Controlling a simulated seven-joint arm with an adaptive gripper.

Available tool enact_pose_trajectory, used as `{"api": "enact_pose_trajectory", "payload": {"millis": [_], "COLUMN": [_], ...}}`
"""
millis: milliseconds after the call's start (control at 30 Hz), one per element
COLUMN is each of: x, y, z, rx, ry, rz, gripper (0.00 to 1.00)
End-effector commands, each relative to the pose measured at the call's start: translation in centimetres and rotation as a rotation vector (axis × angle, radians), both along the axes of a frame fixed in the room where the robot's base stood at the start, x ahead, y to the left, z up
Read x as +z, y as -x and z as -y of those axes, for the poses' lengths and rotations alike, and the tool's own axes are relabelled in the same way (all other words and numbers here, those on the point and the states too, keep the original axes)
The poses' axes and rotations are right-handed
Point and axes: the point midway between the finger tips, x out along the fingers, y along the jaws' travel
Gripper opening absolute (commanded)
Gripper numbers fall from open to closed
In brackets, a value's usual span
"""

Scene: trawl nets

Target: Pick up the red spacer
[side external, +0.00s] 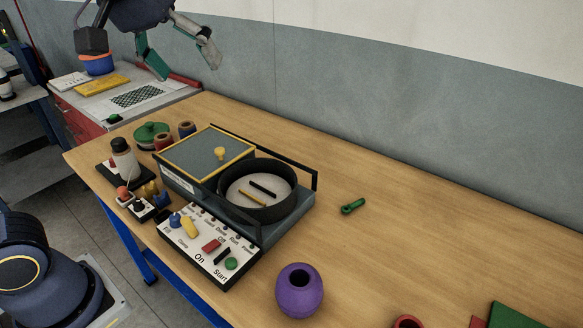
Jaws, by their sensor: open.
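A red ring-shaped piece (407,322) with a dark hole, which looks like the red spacer, lies on the wooden table at the bottom edge of the side external view. Its lower part is cut off by the frame. My gripper (186,66) is at the top left, high above the far left part of the table. Its two fingers are spread apart with nothing between them. It is far from the red piece.
A purple round piece with a hole (299,291) stands left of the red piece. A green flat block (510,317) is at the bottom right. A control panel (208,246) and a machine with a black round bowl (258,205) fill the table's left half. A small green part (352,206) lies behind.

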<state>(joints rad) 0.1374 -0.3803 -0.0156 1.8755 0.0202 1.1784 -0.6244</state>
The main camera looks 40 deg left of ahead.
Motion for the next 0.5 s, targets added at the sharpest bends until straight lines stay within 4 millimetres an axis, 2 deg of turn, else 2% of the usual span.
{"api": "enact_pose_trajectory", "payload": {"millis": [33, 133, 267, 367, 400, 500], "x": [0.8, 1.5, 0.0, -2.9, -4.5, -9.2], "y": [-2.5, -6.7, -11.0, -13.0, -13.4, -13.1], "z": [2.2, 6.8, 14.3, 20.9, 23.6, 30.2], "rx": [0.001, 0.011, 0.002, -0.024, -0.041, -0.099], "ry": [0.02, 0.056, 0.076, 0.07, 0.064, 0.032], "rz": [-0.028, -0.083, -0.162, -0.225, -0.249, -0.31], "gripper": [0.85, 0.85, 0.85, 0.85, 0.85, 0.85]}}
